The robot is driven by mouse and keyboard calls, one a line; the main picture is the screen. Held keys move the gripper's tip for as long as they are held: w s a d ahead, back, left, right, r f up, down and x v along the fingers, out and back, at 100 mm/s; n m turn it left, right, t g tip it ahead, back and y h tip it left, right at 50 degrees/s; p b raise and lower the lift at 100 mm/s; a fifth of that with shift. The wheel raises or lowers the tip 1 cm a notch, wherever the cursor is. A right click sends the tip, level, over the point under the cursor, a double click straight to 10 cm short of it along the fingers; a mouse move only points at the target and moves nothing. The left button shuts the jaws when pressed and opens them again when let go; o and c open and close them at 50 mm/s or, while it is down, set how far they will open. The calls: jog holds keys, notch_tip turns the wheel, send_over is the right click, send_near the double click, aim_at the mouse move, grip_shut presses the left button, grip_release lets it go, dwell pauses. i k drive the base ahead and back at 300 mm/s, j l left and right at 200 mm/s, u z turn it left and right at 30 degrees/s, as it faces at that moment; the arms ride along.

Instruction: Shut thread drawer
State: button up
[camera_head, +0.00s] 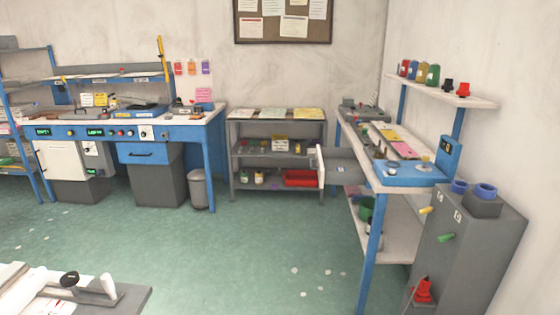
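A drawer (343,172) sticks out to the left from under the top of the right-hand workbench (385,178). It is open, with a pale front panel (320,167) facing left and a grey body behind it. A small light item seems to lie inside, too small to make out. No label on it can be read, so I cannot confirm that it is the thread drawer. Another drawer, blue with a dark handle (143,154), is shut under the left workbench. My gripper is not in view.
Green floor (235,262) is open in the middle, with several pale scraps. A grey shelf unit (277,115) stands behind the open drawer. A grey cabinet (470,240) stands at the right. A grey surface with tools (85,295) fills the lower left. A bin (197,190) stands by the left workbench.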

aim_at(327, 159)
jog(key=i, duration=1.3)
jog(key=i+j+z, duration=0.2)
jog(key=i, duration=0.4)
jog(key=i+z, duration=0.25)
jog(key=i, duration=0.3)
jog(key=i+j+z, duration=0.25)
jog(key=i, duration=0.3)
jog(key=j+z, duration=0.1)
jog(key=j, duration=0.45)
